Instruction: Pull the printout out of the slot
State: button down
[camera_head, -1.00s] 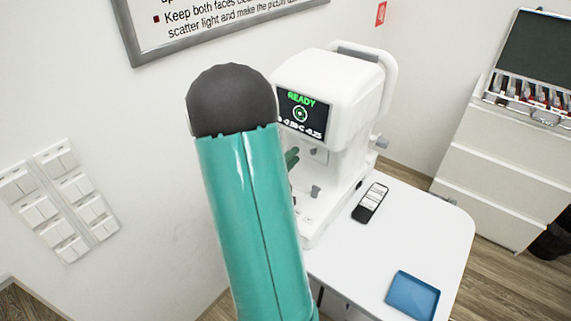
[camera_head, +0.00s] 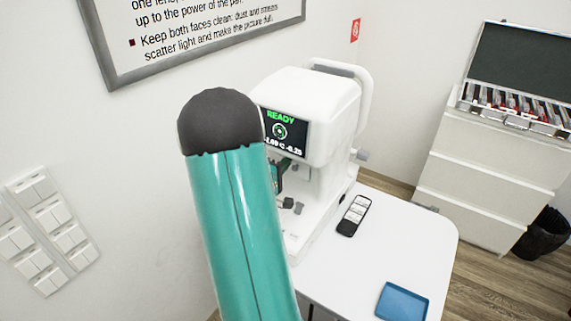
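The white eye-test machine (camera_head: 308,110) stands on the white table, its screen (camera_head: 284,130) lit with a green READY. I cannot make out the printout or its slot; my teal arm covers part of the machine's front left side. A dark and teal end part that looks like my gripper (camera_head: 279,177) shows just past the arm's right edge, close to the machine's front below the screen. Its fingertips are too small and hidden to tell whether they are open or shut, or whether they touch anything.
A black remote (camera_head: 354,215) and a blue tray (camera_head: 403,301) lie on the white table (camera_head: 400,243). The table between them is clear. A white drawer unit (camera_head: 480,180) with an open lens case (camera_head: 513,102) stands at the right, beside a dark bin (camera_head: 543,235). Wall switches (camera_head: 52,232) are at left.

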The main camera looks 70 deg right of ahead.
jog(key=shift+a, duration=0.15)
dwell(0.3)
jog(key=w+a, duration=0.1)
jog(key=a, duration=0.6)
dwell(0.8)
jog(key=shift+w+a, duration=0.1)
